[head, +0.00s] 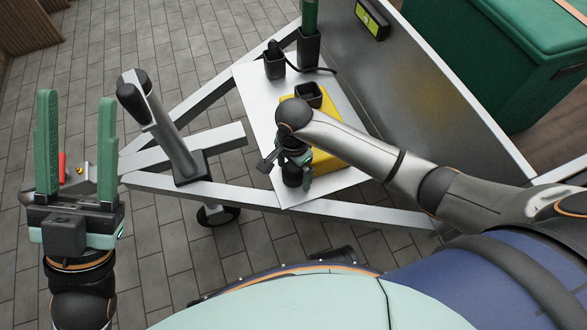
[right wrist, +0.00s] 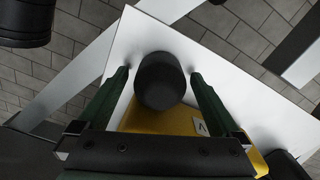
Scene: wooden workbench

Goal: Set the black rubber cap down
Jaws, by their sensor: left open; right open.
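The black rubber cap (right wrist: 160,82) appears as a dark round shape between the two green fingers of my right gripper (right wrist: 160,73). The fingers are open, with a gap on each side of it. It appears over the white plate (right wrist: 128,45), by the edge of a yellow block (right wrist: 160,121); its underside is hidden. In the head view my right gripper (head: 289,168) points down at the plate's near end, and the dark cap (head: 293,177) shows partly below it. My left gripper (head: 76,100) is open, empty and raised at the far left.
A grey metal frame (head: 216,191) surrounds the plate, with a lever post (head: 172,135) at left.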

